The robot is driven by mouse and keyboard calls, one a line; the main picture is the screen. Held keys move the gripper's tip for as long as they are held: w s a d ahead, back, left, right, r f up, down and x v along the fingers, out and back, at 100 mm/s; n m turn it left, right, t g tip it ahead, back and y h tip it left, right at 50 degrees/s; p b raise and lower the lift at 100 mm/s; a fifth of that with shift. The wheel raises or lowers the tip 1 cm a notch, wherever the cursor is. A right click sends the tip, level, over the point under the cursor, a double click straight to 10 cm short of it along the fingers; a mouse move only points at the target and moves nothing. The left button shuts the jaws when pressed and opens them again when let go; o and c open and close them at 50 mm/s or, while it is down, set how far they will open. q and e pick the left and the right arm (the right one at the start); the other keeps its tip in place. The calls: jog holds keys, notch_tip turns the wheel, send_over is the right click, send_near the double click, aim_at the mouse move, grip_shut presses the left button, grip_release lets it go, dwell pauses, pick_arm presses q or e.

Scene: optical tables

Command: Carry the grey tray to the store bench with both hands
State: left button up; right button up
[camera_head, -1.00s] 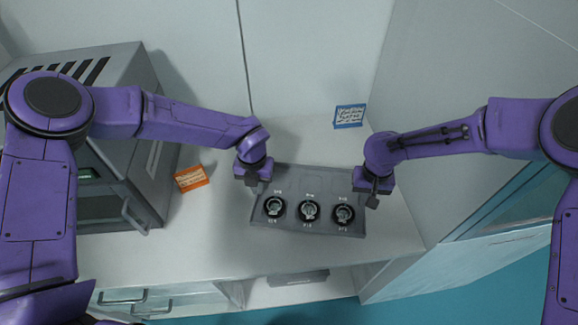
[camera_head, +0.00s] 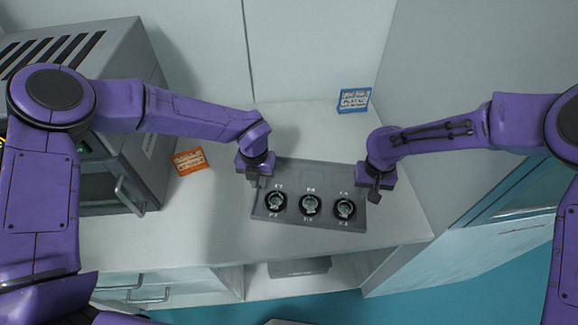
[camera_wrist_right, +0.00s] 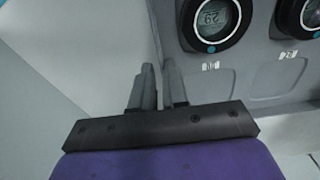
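The grey tray (camera_head: 318,177) is over the white bench top, its near edge close to the bench's front edge. I cannot tell whether it touches the bench. Three round dark-rimmed dials (camera_head: 310,205) sit in a row along its near side. My left gripper (camera_head: 255,181) is at the tray's left edge and seems shut on it; its fingertips are small here. My right gripper (camera_head: 375,195) is at the right edge. In the right wrist view its fingers (camera_wrist_right: 158,88) are close together with the tray's side wall (camera_wrist_right: 176,35) between them.
A grey oven-like machine (camera_head: 125,120) with a handle stands at the left. A pale wall panel (camera_head: 455,100) is at the right. Blue floor (camera_head: 470,280) shows in front.

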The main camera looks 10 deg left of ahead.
pick_arm(q)
jog(key=shift+o, duration=0.2)
pick_arm(e)
jog(key=shift+o, duration=0.2)
pick_arm(q)
jog(key=shift+r, duration=0.2)
pick_arm(e)
jog(key=shift+r, duration=0.2)
pick_arm(q)
notch_tip(320, 180, up, 12)
jog(key=shift+f, duration=0.15)
pick_arm(e)
notch_tip(320, 180, up, 12)
jog(key=shift+f, duration=0.15)
